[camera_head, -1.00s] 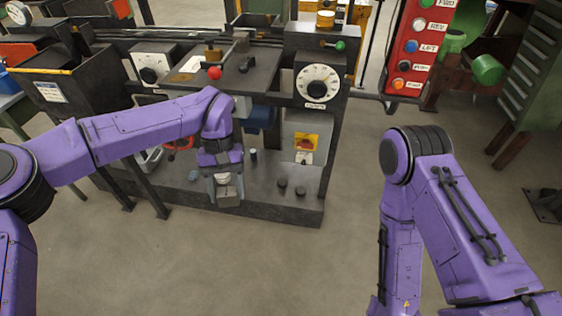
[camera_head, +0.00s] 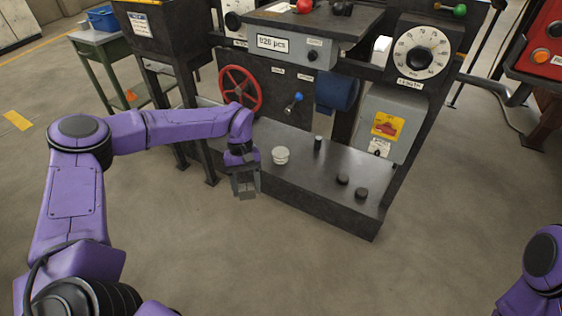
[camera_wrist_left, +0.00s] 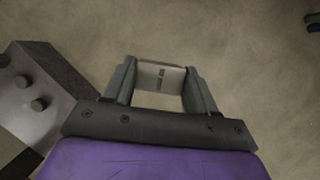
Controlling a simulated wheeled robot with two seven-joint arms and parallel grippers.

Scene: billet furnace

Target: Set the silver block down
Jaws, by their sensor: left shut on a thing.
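The silver block (camera_wrist_left: 161,77) is held between the two fingers of my left gripper (camera_wrist_left: 160,86), with plain floor showing below it in the left wrist view. In the head view my left gripper (camera_head: 245,187) points down, beside the front left edge of the machine's dark base ledge (camera_head: 318,190). The block is hard to tell from the grey fingers there. My right gripper is out of frame; only part of my right arm shows at the lower right edge.
A pale round piece (camera_head: 281,155) and dark knobs (camera_head: 342,180) stand on the ledge. Behind are a red handwheel (camera_head: 240,90), a blue-tipped lever (camera_head: 294,102) and a grey switch box (camera_head: 388,124). A green table (camera_head: 108,45) stands back left. The floor in front is clear.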

